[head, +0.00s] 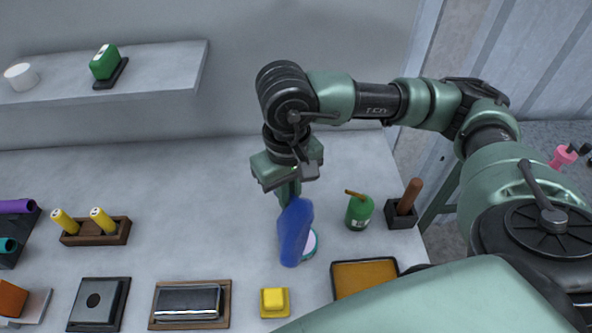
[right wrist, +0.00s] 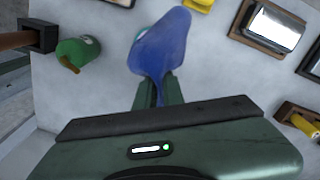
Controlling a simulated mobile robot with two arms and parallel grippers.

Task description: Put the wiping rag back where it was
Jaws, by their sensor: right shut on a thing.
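The blue wiping rag (head: 295,232) hangs down from my right gripper (head: 289,192), whose fingers are shut on its upper end. In the right wrist view the rag (right wrist: 162,45) spreads out beyond the fingers of the gripper (right wrist: 158,92). A small round disc (head: 312,243) with a teal rim and pale centre lies on the table, partly hidden behind the rag. I cannot tell whether the rag's lower end touches the disc or the table. My left gripper is not in view.
A green oil can (head: 359,211) and a holder with a brown handle (head: 402,216) stand right of the rag. In front are a yellow block (head: 274,302), an orange-filled tray (head: 364,277) and a muffler in a wooden tray (head: 190,302).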

